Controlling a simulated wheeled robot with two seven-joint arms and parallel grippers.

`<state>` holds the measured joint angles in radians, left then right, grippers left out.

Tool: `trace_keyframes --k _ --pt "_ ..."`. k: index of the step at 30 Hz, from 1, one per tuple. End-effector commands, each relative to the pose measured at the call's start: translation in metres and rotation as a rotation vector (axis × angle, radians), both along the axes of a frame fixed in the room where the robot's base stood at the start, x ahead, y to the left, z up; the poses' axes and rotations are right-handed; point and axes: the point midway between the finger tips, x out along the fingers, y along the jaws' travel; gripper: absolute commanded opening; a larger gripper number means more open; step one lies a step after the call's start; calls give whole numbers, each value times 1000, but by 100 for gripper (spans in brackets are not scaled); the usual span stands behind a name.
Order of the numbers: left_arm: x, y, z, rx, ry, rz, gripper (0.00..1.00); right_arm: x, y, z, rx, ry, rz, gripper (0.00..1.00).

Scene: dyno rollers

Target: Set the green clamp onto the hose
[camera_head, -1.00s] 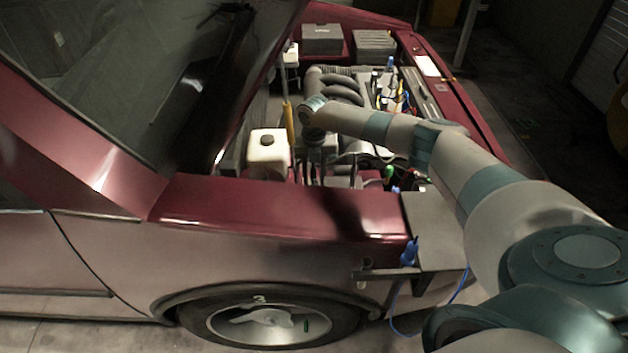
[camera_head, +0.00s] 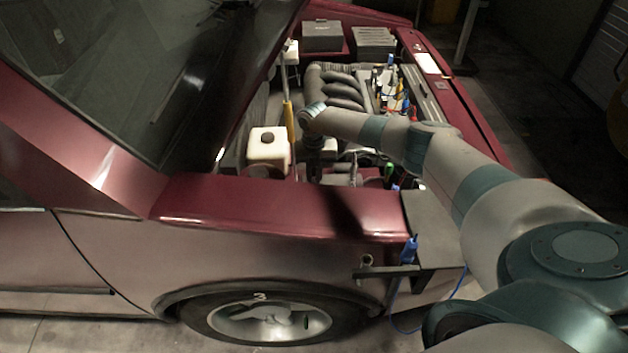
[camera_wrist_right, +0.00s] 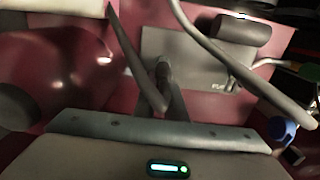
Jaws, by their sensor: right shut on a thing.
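My right arm reaches in from the right over the engine bay in the head view. Its dark right gripper (camera_head: 315,160) points down beside the white reservoir, and the fingertips are hard to make out there. In the right wrist view the gripper's narrow fingers (camera_wrist_right: 163,78) are close together on a small greyish thing that I cannot identify. I cannot make out any green on it. A grey hose (camera_wrist_right: 215,50) curves past on the right of the fingers, apart from them in the picture. A small green thing (camera_head: 390,170) shows near the fender; I cannot tell if it is a clamp. My left gripper is out of view.
The white reservoir (camera_head: 268,148) and a yellow rod (camera_head: 289,120) stand close left of the gripper. The ribbed intake pipes (camera_head: 335,88) lie behind it. The maroon fender (camera_head: 270,205) is in front. A grey tray (camera_head: 435,230) with a blue-handled tool (camera_head: 409,249) hangs at right.

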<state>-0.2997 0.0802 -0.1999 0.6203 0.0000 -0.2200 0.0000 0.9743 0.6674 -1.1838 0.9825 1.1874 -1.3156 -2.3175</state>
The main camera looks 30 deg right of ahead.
Motion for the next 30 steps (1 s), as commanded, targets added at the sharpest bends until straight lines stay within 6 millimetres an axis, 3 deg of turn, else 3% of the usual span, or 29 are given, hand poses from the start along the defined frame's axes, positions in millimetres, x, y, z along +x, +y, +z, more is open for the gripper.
trace_keyframes --k 5,13,14,16,30 --pt "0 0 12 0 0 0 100 0 0 27 1 0 1 0" --pt "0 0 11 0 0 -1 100 1 0 29 0 -1 0 0" --pt "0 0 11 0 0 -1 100 1 0 29 0 -1 0 13" --pt "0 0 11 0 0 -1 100 1 0 29 0 -1 0 30" --pt "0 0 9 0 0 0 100 1 -1 33 1 -2 0 30"
